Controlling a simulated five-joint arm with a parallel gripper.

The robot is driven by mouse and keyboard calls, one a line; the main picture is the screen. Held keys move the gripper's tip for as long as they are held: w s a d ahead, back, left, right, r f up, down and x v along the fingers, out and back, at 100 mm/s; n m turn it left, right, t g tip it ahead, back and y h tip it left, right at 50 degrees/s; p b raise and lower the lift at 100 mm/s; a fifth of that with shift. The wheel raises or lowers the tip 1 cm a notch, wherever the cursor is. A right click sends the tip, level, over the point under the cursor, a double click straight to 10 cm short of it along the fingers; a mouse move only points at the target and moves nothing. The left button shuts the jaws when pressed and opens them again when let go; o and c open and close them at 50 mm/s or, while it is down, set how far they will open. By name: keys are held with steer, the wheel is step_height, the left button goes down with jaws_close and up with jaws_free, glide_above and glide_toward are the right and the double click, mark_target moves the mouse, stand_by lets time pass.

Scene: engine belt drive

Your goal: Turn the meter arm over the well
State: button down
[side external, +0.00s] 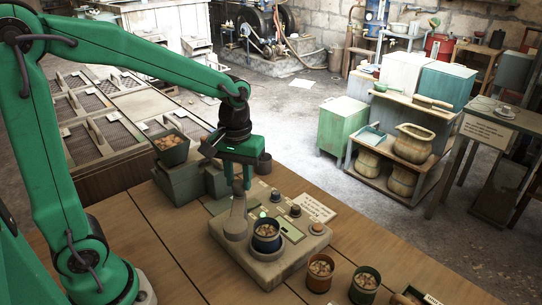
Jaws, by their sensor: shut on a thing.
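The meter (262,268) is a beige, rounded block on the wooden bench, with several knobs, a small green light and a display on top. Its meter arm (236,222) is a pale grey piece with a rounded lower end, standing at the meter's left side. A dark blue cup of brown pieces (266,236) sits at the front of the meter, right of the meter arm, and covers what may be the well. My gripper (241,190) points down from above and is shut on the upper part of the meter arm. The exact contact is small in view.
Two cups of brown pieces, one brown (320,271) and one dark green (364,286), stand right of the meter. A dark cup (264,163) stands behind my gripper. A label card (313,207) lies behind the meter.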

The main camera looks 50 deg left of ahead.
steer(key=n, duration=0.4)
steer(key=shift+r+n, duration=0.1)
steer(key=shift+n, duration=2.1)
steer(key=c, duration=1.1)
jaws_free()
steer(key=shift+r, duration=3.9)
